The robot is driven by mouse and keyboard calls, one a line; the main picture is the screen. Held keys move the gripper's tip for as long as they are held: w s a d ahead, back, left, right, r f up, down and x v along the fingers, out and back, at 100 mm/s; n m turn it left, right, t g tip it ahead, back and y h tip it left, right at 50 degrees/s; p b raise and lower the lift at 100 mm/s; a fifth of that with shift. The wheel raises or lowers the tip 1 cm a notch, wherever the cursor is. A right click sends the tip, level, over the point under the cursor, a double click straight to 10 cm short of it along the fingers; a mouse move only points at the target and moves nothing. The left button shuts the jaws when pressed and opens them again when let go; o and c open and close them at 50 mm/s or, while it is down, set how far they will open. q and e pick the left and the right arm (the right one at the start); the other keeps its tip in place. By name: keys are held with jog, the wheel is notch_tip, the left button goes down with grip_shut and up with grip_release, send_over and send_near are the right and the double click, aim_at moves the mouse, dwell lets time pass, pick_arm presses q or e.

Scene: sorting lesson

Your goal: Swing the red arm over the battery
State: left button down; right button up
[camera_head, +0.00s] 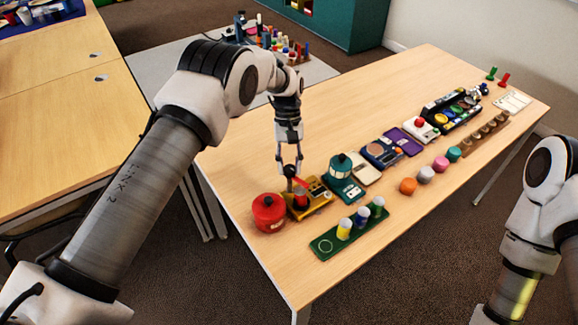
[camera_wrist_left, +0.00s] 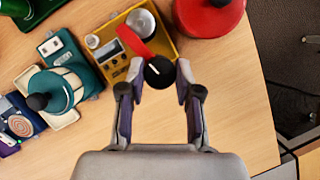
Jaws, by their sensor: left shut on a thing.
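A yellow tray device (camera_wrist_left: 105,58) lies near the table's left end and shows in the head view (camera_head: 318,207). Its red arm (camera_wrist_left: 136,43) runs slantwise across it to a black knob (camera_wrist_left: 158,72), which sits past the tray's near edge in the wrist view. A round silver thing (camera_wrist_left: 141,21), perhaps the battery, lies in the tray beside the red arm, uncovered. My left gripper (camera_wrist_left: 159,74) is shut on the black knob, a finger on each side; it reaches down from above in the head view (camera_head: 289,173). My right gripper is out of view.
A red pot (camera_head: 268,212) stands close beside the tray. A teal device (camera_head: 343,188) stands on the other side. A green board (camera_head: 350,233) with small cylinders lies in front. Bare tabletop (camera_head: 245,160) is free behind the tray.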

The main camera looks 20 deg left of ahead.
pick_arm(q)
jog(key=shift+d+m+y, duration=0.1)
jog(key=shift+m+y, duration=0.5)
jog(key=shift+m, duration=0.9)
jog(key=c, duration=0.8)
grip_release()
jog(key=shift+w+r, duration=0.1)
jog(key=v, duration=1.1)
jog(key=shift+w+r, duration=0.25)
jog(key=shift+r, duration=0.05)
